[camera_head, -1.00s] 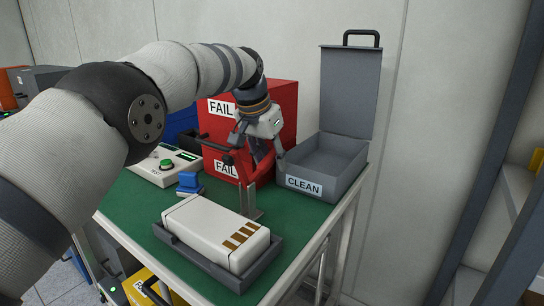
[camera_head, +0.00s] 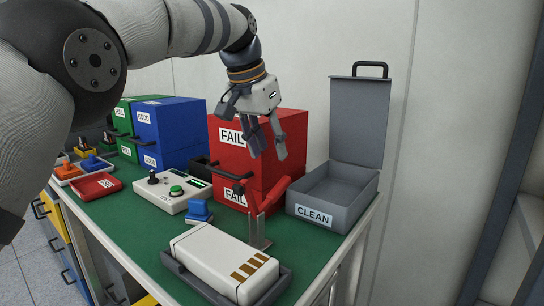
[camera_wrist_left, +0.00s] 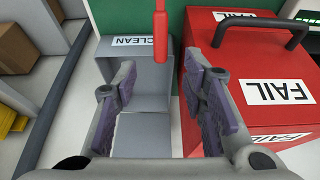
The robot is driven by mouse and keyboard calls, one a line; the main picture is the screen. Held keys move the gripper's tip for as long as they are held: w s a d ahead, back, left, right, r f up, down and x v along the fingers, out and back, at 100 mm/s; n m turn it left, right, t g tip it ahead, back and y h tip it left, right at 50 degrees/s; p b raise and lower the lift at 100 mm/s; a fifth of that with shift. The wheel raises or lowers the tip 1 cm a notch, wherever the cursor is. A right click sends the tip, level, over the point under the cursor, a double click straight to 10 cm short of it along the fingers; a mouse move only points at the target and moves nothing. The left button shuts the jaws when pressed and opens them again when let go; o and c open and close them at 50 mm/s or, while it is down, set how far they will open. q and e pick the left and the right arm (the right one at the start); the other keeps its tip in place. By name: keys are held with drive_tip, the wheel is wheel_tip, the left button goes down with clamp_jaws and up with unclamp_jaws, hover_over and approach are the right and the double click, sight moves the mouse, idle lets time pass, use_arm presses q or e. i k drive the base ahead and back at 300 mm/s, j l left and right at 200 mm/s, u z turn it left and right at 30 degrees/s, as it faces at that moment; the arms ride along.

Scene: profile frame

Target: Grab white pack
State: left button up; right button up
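The white pack (camera_head: 215,255), with gold contact strips at one end, lies in a shallow dark grey tray (camera_head: 281,287) at the front of the green bench. My left gripper (camera_head: 268,150) is raised in front of the red FAIL boxes, above and behind the pack. Its fingers are apart with nothing between them. The wrist view also shows these two open fingers (camera_wrist_left: 165,110); the pack does not show there. My right gripper is in no view.
A red-handled clamp (camera_head: 267,200) stands at the pack's back edge, below my left gripper. The open CLEAN box (camera_head: 313,216) is right of it. A blue block (camera_head: 199,211) and control box (camera_head: 173,190) stand left. Red FAIL boxes (camera_head: 290,135) stand behind.

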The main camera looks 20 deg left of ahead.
sight(237, 270)
drive_tip(key=k, duration=1)
